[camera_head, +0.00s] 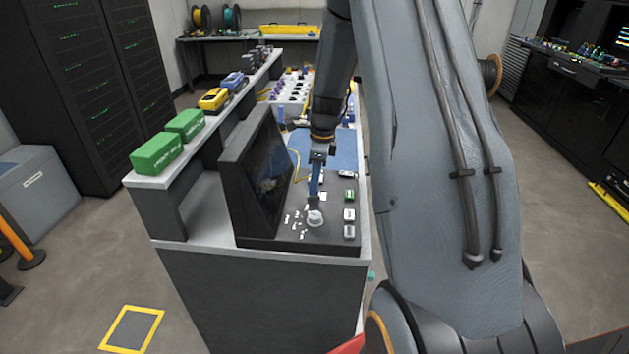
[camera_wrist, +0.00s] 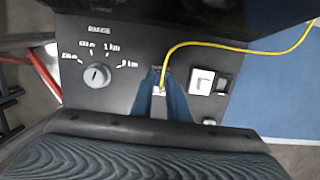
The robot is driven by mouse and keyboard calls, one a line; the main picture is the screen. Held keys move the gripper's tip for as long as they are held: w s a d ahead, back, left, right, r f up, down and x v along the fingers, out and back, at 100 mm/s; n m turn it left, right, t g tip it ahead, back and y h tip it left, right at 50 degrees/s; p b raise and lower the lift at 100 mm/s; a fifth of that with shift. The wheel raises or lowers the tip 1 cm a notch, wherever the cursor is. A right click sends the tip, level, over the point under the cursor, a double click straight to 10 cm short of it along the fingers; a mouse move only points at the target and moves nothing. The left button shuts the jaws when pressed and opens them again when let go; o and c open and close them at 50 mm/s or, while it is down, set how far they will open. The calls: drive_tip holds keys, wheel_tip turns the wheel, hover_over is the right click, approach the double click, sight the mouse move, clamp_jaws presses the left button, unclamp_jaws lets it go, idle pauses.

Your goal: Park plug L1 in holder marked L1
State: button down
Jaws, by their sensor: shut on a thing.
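My gripper (camera_wrist: 160,76) has blue fingers, and in the wrist view they are closed on a small pale plug (camera_wrist: 160,91). A yellow fibre (camera_wrist: 215,44) runs from the plug up and off to the right. I cannot read a mark on the plug. In the head view my gripper (camera_head: 314,190) points down over the sloping black panel of an instrument, just above a round knob (camera_head: 315,217). The plug itself is too small to make out there. The holder marked L1 cannot be identified in either view.
The instrument's screen (camera_head: 262,170) stands up left of my gripper. The panel has a range knob (camera_wrist: 97,75) and a white button (camera_wrist: 201,80). A blue mat (camera_head: 345,150) lies behind. Green boxes (camera_head: 168,145) line the shelf on the left. My arm hides the right side.

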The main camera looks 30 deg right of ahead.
drive_tip(key=c, duration=1.6)
unclamp_jaws()
drive_tip(key=shift+s+d+r+b, duration=0.15)
drive_tip(key=shift+r+b, duration=0.15)
drive_tip(key=shift+r, duration=1)
drive_tip(key=shift+s+d+r+b, duration=0.1)
drive_tip(key=shift+r+b, duration=0.2)
drive_tip(key=shift+r, duration=1)
drive_tip(key=shift+s+d+r+b, duration=0.15)
drive_tip(key=shift+r+b, duration=0.15)
drive_tip(key=shift+r, duration=1)
drive_tip(key=shift+w, duration=0.1)
drive_tip(key=s+a+n, duration=0.6)
drive_tip(key=s+n, duration=0.1)
drive_tip(key=n, duration=0.1)
drive_tip(key=s+a+f+n, duration=0.1)
drive_tip(key=s+a+n, duration=0.5)
drive_tip(key=s+n, duration=0.1)
drive_tip(key=s+a+n+h, duration=0.1)
drive_tip(key=s+a+n, duration=0.5)
drive_tip(key=s+n, duration=0.2)
drive_tip(key=shift+a+f+n, duration=0.1)
drive_tip(key=shift+f+n, duration=0.1)
drive_tip(key=shift+n, duration=0.7)
